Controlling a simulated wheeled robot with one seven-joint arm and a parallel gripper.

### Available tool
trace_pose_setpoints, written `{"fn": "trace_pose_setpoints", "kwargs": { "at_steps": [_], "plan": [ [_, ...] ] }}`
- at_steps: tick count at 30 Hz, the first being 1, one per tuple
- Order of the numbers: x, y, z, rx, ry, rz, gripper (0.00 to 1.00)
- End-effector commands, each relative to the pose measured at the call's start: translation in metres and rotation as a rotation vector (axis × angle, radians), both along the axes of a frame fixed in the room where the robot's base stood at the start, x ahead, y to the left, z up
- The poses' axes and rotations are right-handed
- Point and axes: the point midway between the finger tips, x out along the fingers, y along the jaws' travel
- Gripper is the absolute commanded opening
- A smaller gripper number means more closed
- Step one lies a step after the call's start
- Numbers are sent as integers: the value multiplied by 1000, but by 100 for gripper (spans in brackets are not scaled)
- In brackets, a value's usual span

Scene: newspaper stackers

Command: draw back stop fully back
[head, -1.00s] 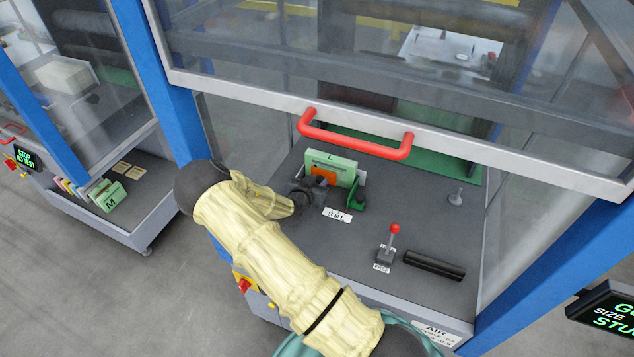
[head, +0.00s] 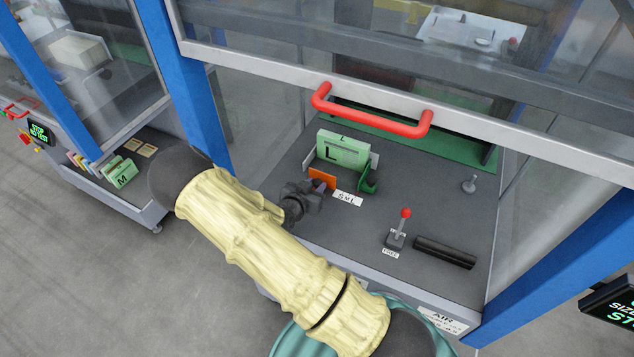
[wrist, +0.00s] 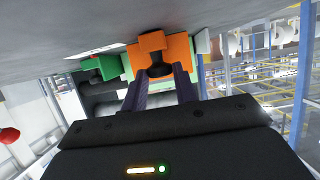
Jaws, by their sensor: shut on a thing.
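The orange stop (head: 321,178) stands on the grey deck in front of the green block marked L (head: 343,150), with a gap between them. In the wrist view the stop (wrist: 147,47) fills the space ahead of my fingers, with a dark knob (wrist: 159,70) on its near face. My gripper (head: 318,187) is shut on the stop's knob, one finger on each side; it also shows in the wrist view (wrist: 158,76). A white label with size letters (head: 348,199) lies beside the stop. My gripper partly hides the stop's lower part in the head view.
A green bracket (head: 369,182) stands right of the stop. A red-knobbed lever (head: 400,230) and a black bar (head: 444,252) are farther right. A red handle (head: 372,125) on the raised glass guard's frame hangs above. The deck between label and lever is clear.

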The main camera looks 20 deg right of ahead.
Motion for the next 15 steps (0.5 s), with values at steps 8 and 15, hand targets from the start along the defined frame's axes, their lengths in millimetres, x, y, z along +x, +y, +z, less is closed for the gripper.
{"fn": "trace_pose_setpoints", "kwargs": {
  "at_steps": [8, 15],
  "plan": [
    [-2, 2, -2, 4, 7, 2, 49],
    [-2, 1, -1, 3, 5, -1, 49]
  ]
}}
